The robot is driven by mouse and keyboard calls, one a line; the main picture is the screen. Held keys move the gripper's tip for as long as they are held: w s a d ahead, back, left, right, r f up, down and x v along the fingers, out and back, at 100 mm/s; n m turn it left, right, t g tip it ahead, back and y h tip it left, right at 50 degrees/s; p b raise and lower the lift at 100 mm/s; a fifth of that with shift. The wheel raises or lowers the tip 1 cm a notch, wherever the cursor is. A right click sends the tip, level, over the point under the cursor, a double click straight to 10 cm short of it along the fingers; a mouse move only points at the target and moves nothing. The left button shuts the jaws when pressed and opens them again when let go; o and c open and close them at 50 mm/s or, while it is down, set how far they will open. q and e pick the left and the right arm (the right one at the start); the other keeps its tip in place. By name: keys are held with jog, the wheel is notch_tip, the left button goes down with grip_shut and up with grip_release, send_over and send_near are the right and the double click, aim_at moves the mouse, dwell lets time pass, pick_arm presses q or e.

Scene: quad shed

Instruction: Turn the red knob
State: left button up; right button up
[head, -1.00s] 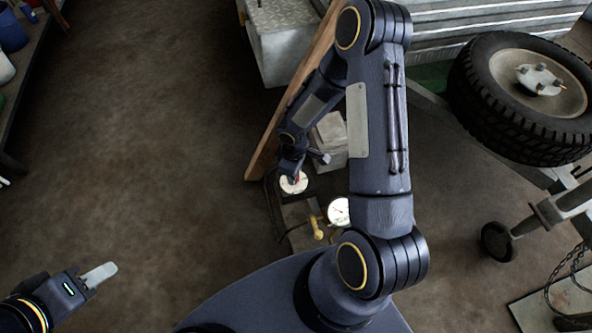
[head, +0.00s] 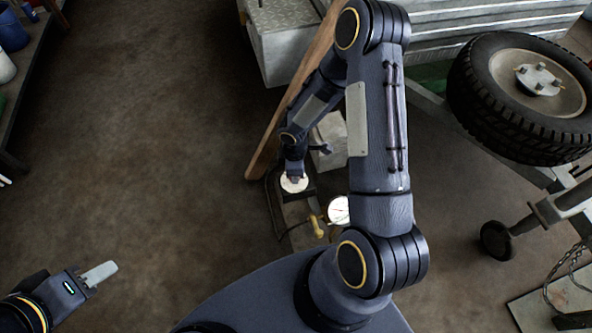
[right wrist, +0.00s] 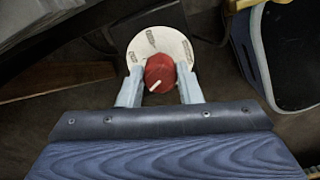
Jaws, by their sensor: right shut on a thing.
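The red knob (right wrist: 158,73) sits on a round white dial (right wrist: 180,48) with dark label marks, in the right wrist view. Its white pointer line slants toward the lower left. My right gripper (right wrist: 160,82) has one finger on each side of the knob and is shut on it. In the head view the white dial (head: 294,184) shows below my right wrist, and the knob is hidden. My left gripper (head: 100,273) is at the lower left, far from the dial. Its fingers overlap from this side, so I cannot tell if it is open.
A round white gauge (head: 339,210) and a yellow fitting (head: 317,227) are close to the dial. A wooden board (head: 290,100) leans behind my right wrist beside a grey block (head: 330,140). A tyre (head: 525,95) is at the right. The floor at left is clear.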

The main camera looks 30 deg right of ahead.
jog(key=shift+w+a+r, duration=0.1)
jog(key=shift+w+a, duration=0.1)
jog(key=shift+a, duration=0.1)
jog(key=o, duration=0.9)
jog(key=shift+o, duration=0.4)
notch_tip(320, 180, up, 7)
jog(key=shift+a+f+p, duration=0.1)
jog(key=shift+f+p, duration=0.1)
jog(key=shift+p, duration=1.05)
pick_arm(q)
jog(key=shift+w+a+r, duration=0.2)
jog(key=shift+a+r, duration=0.05)
jog(key=shift+r, duration=0.3)
jog(key=shift+w+a+r, duration=0.2)
jog(key=shift+a+r, duration=0.05)
jog(key=shift+r, duration=0.3)
pick_arm(e)
jog(key=shift+r, duration=0.6)
jog(key=shift+r, duration=0.1)
